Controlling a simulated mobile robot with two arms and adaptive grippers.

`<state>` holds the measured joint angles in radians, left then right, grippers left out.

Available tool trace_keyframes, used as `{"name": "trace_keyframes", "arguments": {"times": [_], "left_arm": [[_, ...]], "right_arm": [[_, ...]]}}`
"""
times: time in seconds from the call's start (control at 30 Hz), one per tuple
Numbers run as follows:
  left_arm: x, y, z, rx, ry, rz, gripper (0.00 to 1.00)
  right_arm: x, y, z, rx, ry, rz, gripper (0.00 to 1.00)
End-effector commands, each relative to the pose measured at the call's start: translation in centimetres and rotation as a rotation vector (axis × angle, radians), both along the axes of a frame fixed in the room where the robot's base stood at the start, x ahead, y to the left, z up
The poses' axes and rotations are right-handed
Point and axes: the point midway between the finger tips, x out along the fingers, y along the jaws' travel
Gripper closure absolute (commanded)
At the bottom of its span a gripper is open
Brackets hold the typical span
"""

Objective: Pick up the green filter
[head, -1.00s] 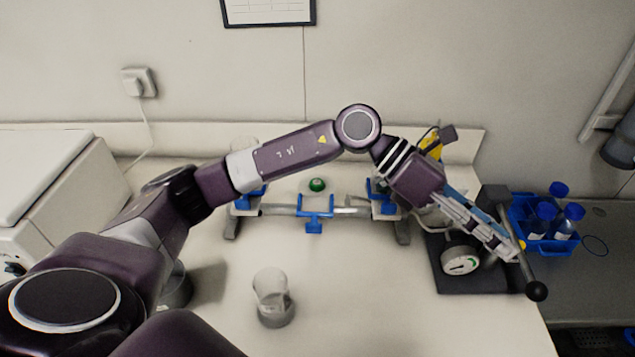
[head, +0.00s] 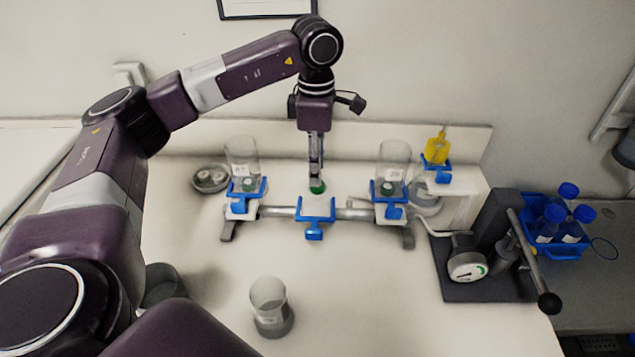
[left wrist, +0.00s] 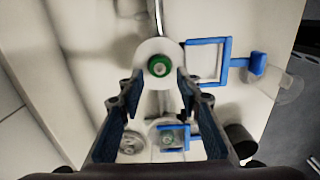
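The green filter (head: 317,187) stands behind the middle blue clamp (head: 317,208) of the stand on the bench. In the left wrist view the green filter (left wrist: 159,65) is a green ring on a white round base. My left gripper (head: 316,172) points down right over the filter in the head view. In the left wrist view my left gripper (left wrist: 160,84) is open, with the filter seen between and just beyond its fingertips. I cannot tell whether the fingers touch it. My right gripper is not in view.
Clear cups stand in the left (head: 242,158) and right (head: 394,162) stand positions. A yellow part (head: 437,150) and a dark device with a lever and gauge (head: 467,267) are at right. A blue rack of bottles (head: 553,238) is beyond. A clear cup (head: 269,305) stands in front.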

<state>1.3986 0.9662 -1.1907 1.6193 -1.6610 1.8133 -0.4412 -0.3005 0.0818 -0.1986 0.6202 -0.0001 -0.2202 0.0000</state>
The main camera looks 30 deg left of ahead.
Motion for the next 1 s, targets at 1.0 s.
{"name": "trace_keyframes", "arguments": {"times": [1.0], "left_arm": [[0.2, -0.3, -3.3, -0.002, 0.0, 0.0, 0.85]], "right_arm": [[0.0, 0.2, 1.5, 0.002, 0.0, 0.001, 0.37]]}}
